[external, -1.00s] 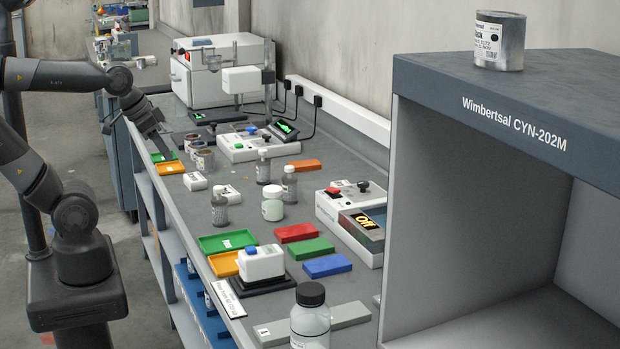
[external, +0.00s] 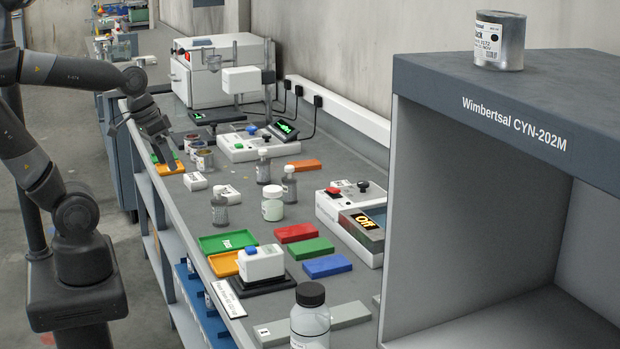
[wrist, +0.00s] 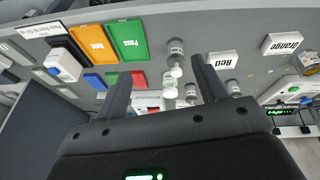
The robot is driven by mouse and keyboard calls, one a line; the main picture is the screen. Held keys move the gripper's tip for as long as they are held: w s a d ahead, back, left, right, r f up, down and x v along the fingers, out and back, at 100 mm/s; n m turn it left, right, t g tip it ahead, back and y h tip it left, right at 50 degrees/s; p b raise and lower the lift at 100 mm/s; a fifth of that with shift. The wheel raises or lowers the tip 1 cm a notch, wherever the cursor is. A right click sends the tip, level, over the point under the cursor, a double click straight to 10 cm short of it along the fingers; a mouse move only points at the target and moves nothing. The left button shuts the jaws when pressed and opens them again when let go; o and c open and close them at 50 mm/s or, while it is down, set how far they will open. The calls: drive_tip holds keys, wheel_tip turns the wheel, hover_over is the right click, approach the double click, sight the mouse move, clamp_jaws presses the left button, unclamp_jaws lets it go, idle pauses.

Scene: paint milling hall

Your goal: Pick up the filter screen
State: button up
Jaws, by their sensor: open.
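I cannot make out a filter screen in either view. In the external view my gripper (external: 162,148) is over the far left edge of the bench, just above the small orange tray (external: 172,169). In the wrist view my gripper (wrist: 160,84) shows two dark fingers spread apart with nothing between them touching either one. Several bottles, one a white-capped bottle (wrist: 170,82), appear in the background between the fingers. My gripper hides part of the bench around the small tray.
Open paint cans (external: 203,158) stand right of my gripper. White label blocks (external: 195,181), bottles (external: 264,168) and a white control box (external: 250,145) crowd the bench. A green tray (external: 228,241) and a grey cabinet (external: 480,200) are nearer the camera.

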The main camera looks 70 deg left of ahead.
wheel_tip(320, 180, down, 5)
drive_tip(key=w+n+g+h, duration=0.1)
drive_tip(key=n+g+h, duration=0.3)
drive_tip(key=n, duration=0.1)
drive_tip(key=w+a+f+n+t+h, duration=0.4)
drive_tip(key=w+a+n+t+h, duration=0.45)
drive_tip(key=n+h, duration=0.5)
drive_tip(key=n+g+y, duration=0.2)
approach(219, 207)
drive_tip(key=shift+w+a+f+h, duration=0.1)
drive_tip(key=shift+w+f+h, duration=0.15)
drive_tip(key=shift+w+f, duration=0.5)
drive_tip(key=shift+w+d+f, duration=0.1)
drive_tip(key=shift+d+f, duration=0.05)
drive_tip(key=shift+d, duration=0.1)
drive_tip(key=shift+x, duration=3.55)
drive_tip(key=shift+c, duration=0.5)
drive_tip(key=c, duration=1.1)
